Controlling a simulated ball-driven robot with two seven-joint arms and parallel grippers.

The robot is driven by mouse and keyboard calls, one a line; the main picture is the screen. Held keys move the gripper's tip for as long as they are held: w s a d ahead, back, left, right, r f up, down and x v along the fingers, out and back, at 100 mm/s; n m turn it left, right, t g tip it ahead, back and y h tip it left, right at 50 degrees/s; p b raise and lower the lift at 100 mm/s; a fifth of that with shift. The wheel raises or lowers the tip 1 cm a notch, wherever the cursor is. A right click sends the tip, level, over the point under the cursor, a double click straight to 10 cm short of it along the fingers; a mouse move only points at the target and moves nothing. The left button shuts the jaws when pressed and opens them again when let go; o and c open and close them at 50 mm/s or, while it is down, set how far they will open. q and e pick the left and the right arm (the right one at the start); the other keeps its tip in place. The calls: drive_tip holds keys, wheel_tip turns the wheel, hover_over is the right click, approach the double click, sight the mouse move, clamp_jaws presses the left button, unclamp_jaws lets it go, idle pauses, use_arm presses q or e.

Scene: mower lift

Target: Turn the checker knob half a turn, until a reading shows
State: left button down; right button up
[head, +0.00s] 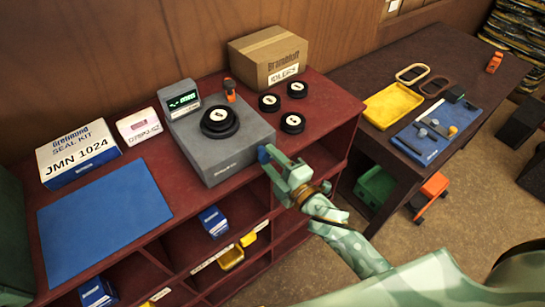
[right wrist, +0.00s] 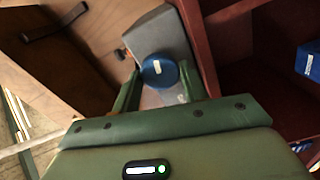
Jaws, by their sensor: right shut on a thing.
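The checker (head: 228,152) is a grey box on the red bench, with a small display (head: 183,101) lit with green marks too small to read surely. A black round part with a pale label (head: 219,120) sits on its top. The blue checker knob (right wrist: 160,70) is on the box's side and carries a pale mark, seen slanted in the right wrist view. My right gripper (right wrist: 159,82) is shut on the knob, one finger on each side. In the head view the gripper (head: 268,158) meets the box's right side. My left gripper is not in view.
Several black round parts (head: 292,123) and a cardboard box (head: 269,56) stand right of and behind the checker. A seal kit box (head: 77,152) and a blue mat (head: 104,213) lie left. A dark table (head: 430,65) with trays stands at right.

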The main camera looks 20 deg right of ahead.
drive_tip(key=m+p, duration=0.2)
drive_tip(key=m, duration=0.1)
drive_tip(key=shift+r+m, duration=0.1)
drive_tip(key=shift+m, duration=0.3)
drive_tip(key=m+p, duration=0.2)
drive_tip(key=m, duration=0.2)
drive_tip(key=shift+m+p, duration=0.3)
drive_tip(key=shift+p, duration=0.05)
drive_tip(key=m+p, duration=0.2)
drive_tip(key=m, duration=0.2)
drive_tip(key=shift+f+m+p, duration=0.2)
drive_tip(key=shift+m+p, duration=0.3)
drive_tip(key=shift+m, duration=0.6)
drive_tip(key=o, duration=1)
drive_tip(key=b+v, duration=0.2)
drive_tip(key=v, duration=1.4)
drive_tip(key=shift+s+r, duration=0.1)
drive_tip(key=shift+s, duration=0.15)
